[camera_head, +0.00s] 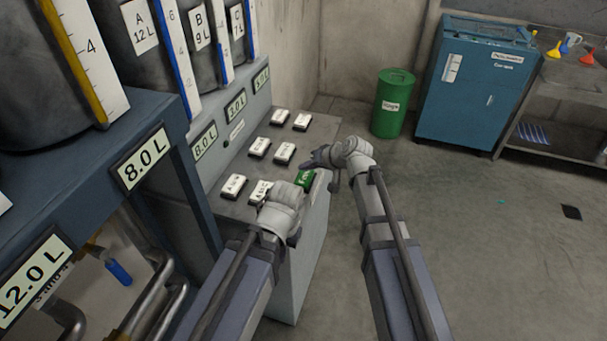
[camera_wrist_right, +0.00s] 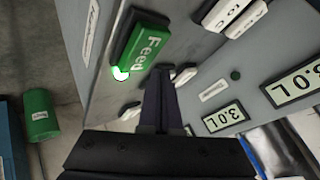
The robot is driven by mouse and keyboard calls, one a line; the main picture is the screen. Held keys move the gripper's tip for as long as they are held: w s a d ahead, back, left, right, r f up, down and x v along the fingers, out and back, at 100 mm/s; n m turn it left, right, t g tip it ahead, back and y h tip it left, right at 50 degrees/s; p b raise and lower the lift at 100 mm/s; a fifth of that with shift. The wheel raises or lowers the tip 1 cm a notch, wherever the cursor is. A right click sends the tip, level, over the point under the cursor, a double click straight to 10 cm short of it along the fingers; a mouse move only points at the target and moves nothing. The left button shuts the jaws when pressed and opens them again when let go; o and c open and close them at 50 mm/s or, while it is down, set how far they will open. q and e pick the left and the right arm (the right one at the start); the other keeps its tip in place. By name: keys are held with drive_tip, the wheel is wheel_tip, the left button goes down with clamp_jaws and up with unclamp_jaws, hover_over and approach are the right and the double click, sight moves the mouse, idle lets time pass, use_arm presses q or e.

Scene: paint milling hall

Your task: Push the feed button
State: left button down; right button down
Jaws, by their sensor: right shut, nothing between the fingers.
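The green Feed button (camera_head: 305,180) sits at the right edge of the sloped grey console top, partly behind my left wrist. In the right wrist view, the Feed button (camera_wrist_right: 146,46) is large, with a bright green glow at its lower left corner. My right gripper (camera_head: 318,157) is shut and empty over the console's right edge, close to the button. In the right wrist view its fingertips (camera_wrist_right: 171,72) show just beside the button's lower right end; I cannot tell whether they touch anything. My left gripper (camera_head: 293,236) is mostly hidden by its own wrist.
Several white labelled buttons (camera_head: 284,153) share the console (camera_head: 326,128). Level displays (camera_head: 235,106) line its back panel. Tanks and a blue frame (camera_head: 120,108) stand left. A green bin (camera_head: 393,104) and blue cabinet (camera_head: 473,85) stand behind.

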sight(306, 179)
wheel_tip(306, 179, up, 5)
drive_tip(key=p, duration=0.4)
drive_tip(key=shift+f, duration=0.15)
